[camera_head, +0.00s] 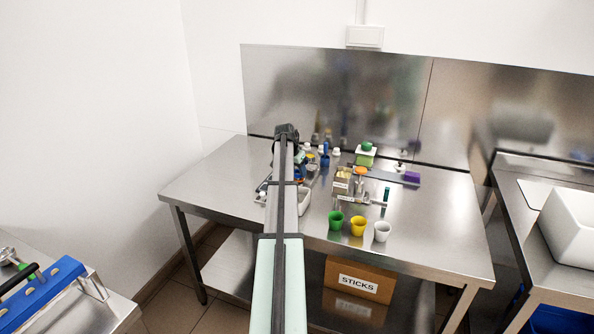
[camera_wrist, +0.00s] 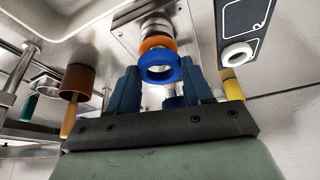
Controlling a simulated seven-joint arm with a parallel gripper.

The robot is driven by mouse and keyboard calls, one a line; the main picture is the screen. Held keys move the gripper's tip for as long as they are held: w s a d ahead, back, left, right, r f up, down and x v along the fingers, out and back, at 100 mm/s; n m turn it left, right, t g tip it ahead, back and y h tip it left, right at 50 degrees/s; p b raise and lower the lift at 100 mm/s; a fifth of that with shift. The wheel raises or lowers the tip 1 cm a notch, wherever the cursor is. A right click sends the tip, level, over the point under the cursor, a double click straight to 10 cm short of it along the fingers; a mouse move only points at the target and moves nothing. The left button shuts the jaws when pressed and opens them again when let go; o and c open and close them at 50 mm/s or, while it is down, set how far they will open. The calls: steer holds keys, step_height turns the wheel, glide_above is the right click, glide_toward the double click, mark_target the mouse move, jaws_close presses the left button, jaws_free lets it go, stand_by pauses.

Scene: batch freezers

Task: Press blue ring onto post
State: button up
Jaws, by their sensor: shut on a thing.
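The blue ring (camera_wrist: 160,68) is between the tips of my gripper (camera_wrist: 160,72) in the wrist view, and the gripper is shut on it. Its open hole faces the camera. An orange ring (camera_wrist: 157,42) sits right behind it, around a round steel post (camera_wrist: 156,26) on a metal housing. The blue ring lines up closely with the orange one; I cannot tell whether they touch or how far the blue ring is on the post.
In the wrist view, a brown cylinder with a wooden stick (camera_wrist: 76,83) is at left and a dark panel with a white ring (camera_wrist: 237,53) at right. In the head view, green (camera_head: 336,220), yellow (camera_head: 358,226) and white (camera_head: 382,232) cups stand near the table's front edge.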

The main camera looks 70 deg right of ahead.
steer(key=shift+f, duration=0.7)
stand_by(0.3)
steer(key=o, duration=0.4)
steer(key=c, duration=0.4)
steer(key=shift+f, duration=0.45)
stand_by(0.5)
steer(key=o, duration=1.5)
